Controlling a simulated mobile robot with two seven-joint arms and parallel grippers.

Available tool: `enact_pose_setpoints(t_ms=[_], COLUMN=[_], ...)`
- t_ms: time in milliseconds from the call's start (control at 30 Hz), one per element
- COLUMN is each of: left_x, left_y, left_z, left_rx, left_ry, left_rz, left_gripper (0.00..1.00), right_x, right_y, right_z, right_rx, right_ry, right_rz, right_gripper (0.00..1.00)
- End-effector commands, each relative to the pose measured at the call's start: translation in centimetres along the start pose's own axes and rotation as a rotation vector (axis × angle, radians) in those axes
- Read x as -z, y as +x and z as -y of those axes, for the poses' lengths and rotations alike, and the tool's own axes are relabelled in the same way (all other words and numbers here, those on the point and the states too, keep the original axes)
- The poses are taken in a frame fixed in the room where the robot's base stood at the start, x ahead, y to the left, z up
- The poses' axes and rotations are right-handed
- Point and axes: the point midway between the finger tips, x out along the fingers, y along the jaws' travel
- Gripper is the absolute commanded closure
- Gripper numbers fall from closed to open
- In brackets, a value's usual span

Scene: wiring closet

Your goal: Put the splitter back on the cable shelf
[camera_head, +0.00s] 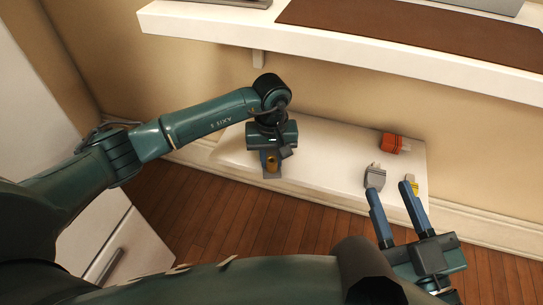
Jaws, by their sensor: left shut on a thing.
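My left gripper (271,172) points down at the left part of a low white shelf (330,150). It is shut on a small grey and orange-brown thing (271,162), mostly hidden by the fingers; I cannot tell for sure that it is the splitter, nor whether it touches the shelf. My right gripper (389,188) is open and empty, its blue fingers apart near the shelf's right front.
A red-orange piece (392,143) lies at the back right of the low shelf. A higher white shelf (215,27) with a brown mat (410,35) overhangs at the back. A white cabinet (130,245) stands at the left. The middle of the low shelf is clear.

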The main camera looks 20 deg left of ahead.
Motion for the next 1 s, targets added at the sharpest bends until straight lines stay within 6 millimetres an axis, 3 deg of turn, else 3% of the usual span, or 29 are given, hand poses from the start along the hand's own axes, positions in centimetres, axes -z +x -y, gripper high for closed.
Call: enact_pose_setpoints(t_ms=[700, 733, 1000], left_x=[0.03, 0.03, 0.01], left_y=[0.53, 0.49, 0.51], left_z=[-0.02, -0.02, 0.0], left_rx=[-0.001, -0.001, 0.0], left_ry=[0.0, 0.0, 0.0], left_rz=[-0.001, -0.001, 0.0], left_gripper=[1.0, 0.74, 0.71], right_x=[-0.61, -0.57, -0.56], right_y=[-0.09, -0.08, -0.08], right_z=[0.06, 0.05, 0.05], right_rx=[0.002, 0.002, 0.001], right_ry=[-0.003, -0.003, -0.003], right_rz=[0.002, 0.002, 0.002], right_gripper=[0.64, 0.64, 0.64])
